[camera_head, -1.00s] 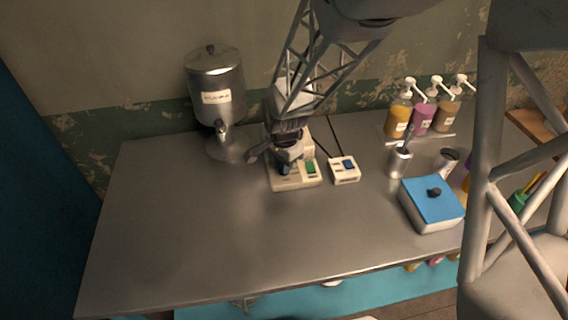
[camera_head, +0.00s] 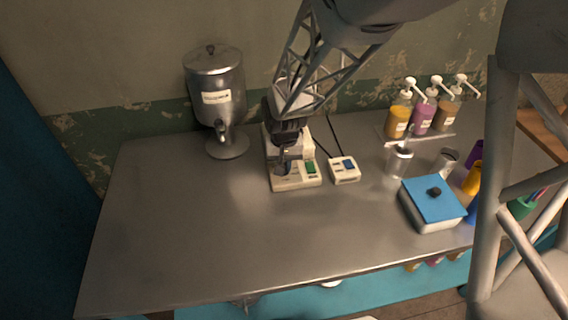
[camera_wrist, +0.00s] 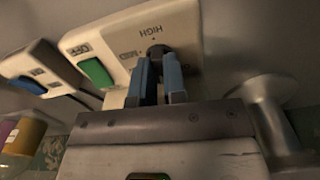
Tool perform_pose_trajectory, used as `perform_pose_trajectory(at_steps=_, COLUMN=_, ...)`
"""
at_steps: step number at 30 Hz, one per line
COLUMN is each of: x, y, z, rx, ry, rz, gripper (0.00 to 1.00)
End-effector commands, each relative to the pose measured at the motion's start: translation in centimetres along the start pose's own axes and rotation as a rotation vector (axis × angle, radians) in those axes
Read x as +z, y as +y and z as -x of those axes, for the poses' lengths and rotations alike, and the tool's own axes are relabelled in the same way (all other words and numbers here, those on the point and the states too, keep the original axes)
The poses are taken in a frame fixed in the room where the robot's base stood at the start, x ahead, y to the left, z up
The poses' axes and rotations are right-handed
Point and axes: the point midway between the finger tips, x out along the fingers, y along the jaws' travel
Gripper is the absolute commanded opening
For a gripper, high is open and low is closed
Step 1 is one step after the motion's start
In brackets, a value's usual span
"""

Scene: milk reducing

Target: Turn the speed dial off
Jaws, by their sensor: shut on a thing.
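The cream-coloured machine (camera_head: 298,184) stands on the metal table. Its base carries a green switch (camera_head: 310,168) and, in the wrist view, a dark round speed dial (camera_wrist: 157,50) with the label HIGH beside it. My gripper (camera_head: 283,168) is down over the base, left of the green switch. In the wrist view its two blue-grey fingers (camera_wrist: 158,72) are shut on the dial, one on each side. The fingers hide much of the dial, so I cannot tell where it points.
A small box with a blue switch (camera_head: 347,164) is just right of the machine. A steel dispenser (camera_head: 217,97) stands to the left. A blue-lidded box (camera_head: 432,200), metal cups and pump bottles (camera_head: 422,116) are at the right. The front left tabletop is clear.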

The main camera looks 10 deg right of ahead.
Motion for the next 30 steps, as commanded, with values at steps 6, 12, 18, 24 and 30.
perform_pose_trajectory(at_steps=6, x=-0.02, y=0.00, z=0.05, rx=0.000, ry=0.001, rz=0.090, gripper=0.00)
perform_pose_trajectory(at_steps=12, x=-0.02, y=0.00, z=0.05, rx=0.000, ry=0.001, rz=0.120, gripper=0.00)
perform_pose_trajectory(at_steps=18, x=-0.02, y=0.00, z=0.05, rx=0.000, ry=0.001, rz=0.122, gripper=0.00)
perform_pose_trajectory(at_steps=24, x=-0.02, y=0.00, z=0.06, rx=0.000, ry=0.001, rz=0.121, gripper=0.21)
perform_pose_trajectory(at_steps=30, x=-0.01, y=0.00, z=0.03, rx=0.000, ry=0.001, rz=0.121, gripper=0.37)
